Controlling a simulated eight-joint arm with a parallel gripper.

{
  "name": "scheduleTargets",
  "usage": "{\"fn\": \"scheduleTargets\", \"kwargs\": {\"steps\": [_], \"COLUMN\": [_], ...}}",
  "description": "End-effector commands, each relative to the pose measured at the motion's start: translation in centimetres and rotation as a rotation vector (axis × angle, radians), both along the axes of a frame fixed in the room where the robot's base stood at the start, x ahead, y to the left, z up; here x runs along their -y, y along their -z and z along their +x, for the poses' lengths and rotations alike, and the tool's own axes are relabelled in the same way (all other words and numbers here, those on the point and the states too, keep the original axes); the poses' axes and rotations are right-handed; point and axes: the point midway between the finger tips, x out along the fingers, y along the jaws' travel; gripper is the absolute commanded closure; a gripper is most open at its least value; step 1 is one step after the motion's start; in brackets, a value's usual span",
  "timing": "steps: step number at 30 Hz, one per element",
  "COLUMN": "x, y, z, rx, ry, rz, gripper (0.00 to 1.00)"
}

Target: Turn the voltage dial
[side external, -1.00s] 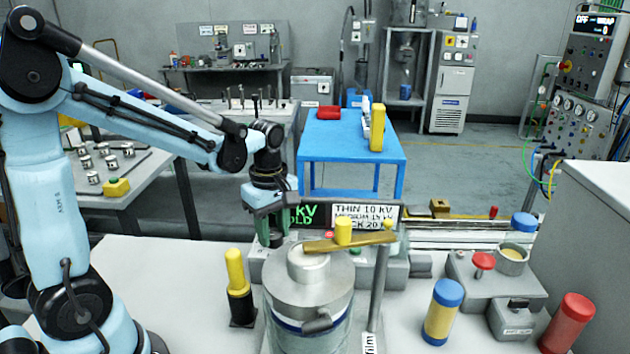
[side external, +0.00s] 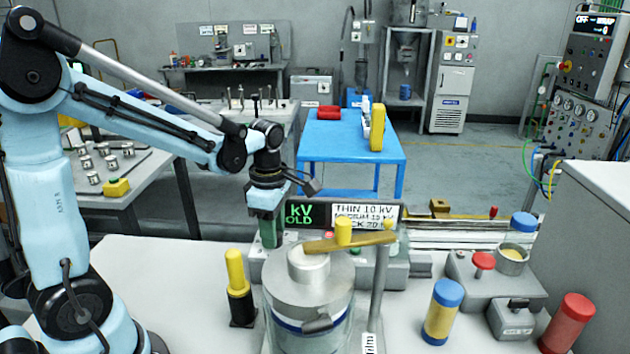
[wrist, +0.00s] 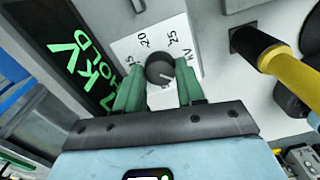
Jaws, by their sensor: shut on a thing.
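The voltage dial (wrist: 160,70) is a dark round knob on a white scale plate marked 15, 20, 25 and kV in the wrist view. My gripper (wrist: 158,88) has green fingers on either side of the knob and is shut on it. In the side external view my gripper (side external: 268,232) points down at the grey unit behind the metal vessel; the dial is hidden there. A black display (side external: 300,214) with green letters, partly covered by my wrist, reads "kV" and "OLD". It also shows in the wrist view (wrist: 80,55).
A white sign (side external: 364,216) lists kV settings. Blue-capped and red cylinders stand at the right.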

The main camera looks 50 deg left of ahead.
Motion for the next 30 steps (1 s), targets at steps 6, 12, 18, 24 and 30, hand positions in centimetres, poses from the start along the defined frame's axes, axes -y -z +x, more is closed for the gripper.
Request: {"fn": "scheduleTargets", "kwargs": {"steps": [6,12,18,24,30], "x": [-0.01,-0.01,-0.01,-0.01,0.0], "y": [-0.02,-0.02,-0.01,-0.01,-0.75], "z": [-0.01,-0.01,-0.01,-0.01,0.02], "rx": [-0.001,-0.001,0.0,0.0,0.0], "ry": [-0.009,-0.009,-0.008,-0.007,-0.007], "rz": [-0.001,-0.001,0.0,0.0,0.0], "gripper": [0.92,0.92,0.37,0.37,0.37]}}
